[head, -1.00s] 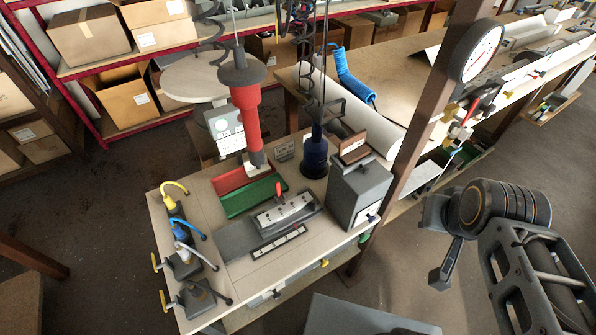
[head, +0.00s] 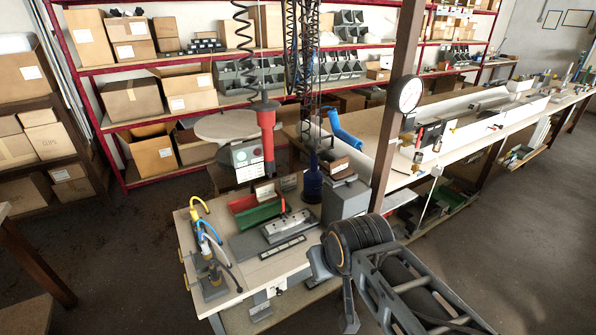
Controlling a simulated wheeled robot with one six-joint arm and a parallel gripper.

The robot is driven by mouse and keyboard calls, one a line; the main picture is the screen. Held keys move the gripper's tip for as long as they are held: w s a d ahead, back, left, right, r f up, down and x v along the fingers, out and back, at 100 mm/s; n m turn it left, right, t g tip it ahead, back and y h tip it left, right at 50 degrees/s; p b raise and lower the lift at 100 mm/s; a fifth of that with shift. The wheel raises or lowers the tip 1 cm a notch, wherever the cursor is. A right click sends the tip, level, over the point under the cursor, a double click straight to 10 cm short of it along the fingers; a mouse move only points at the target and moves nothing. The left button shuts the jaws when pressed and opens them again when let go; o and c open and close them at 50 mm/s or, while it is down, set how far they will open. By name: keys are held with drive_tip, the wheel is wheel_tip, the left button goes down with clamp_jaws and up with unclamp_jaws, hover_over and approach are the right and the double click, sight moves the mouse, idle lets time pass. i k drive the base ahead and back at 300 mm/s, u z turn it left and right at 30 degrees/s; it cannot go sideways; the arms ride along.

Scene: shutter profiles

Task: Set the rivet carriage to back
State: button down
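The rivet carriage looks to be the grey metal block (head: 288,226) with a row of small dark marks on top and a red lever (head: 283,204) standing from it. It sits on a dark grey base plate (head: 246,243) on the workbench, behind a dark strip with pale labels (head: 282,247). The labels are too small to read. My gripper (head: 335,292) is in front of the bench's right side, to the right of the carriage and apart from it in the picture. Its fingers are partly hidden by my arm, and nothing shows held.
A red tool (head: 266,138) and a blue tool (head: 312,180) hang on coiled cords behind the carriage. Red and green trays (head: 256,214) lie behind it. A grey box (head: 345,200) stands at right. Clamps with hoses (head: 208,262) stand at left. A post (head: 393,120) rises behind the box.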

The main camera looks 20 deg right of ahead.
sight(348, 181)
drive_tip(key=u, duration=0.2)
drive_tip(key=i, duration=0.95)
drive_tip(key=z, duration=0.55)
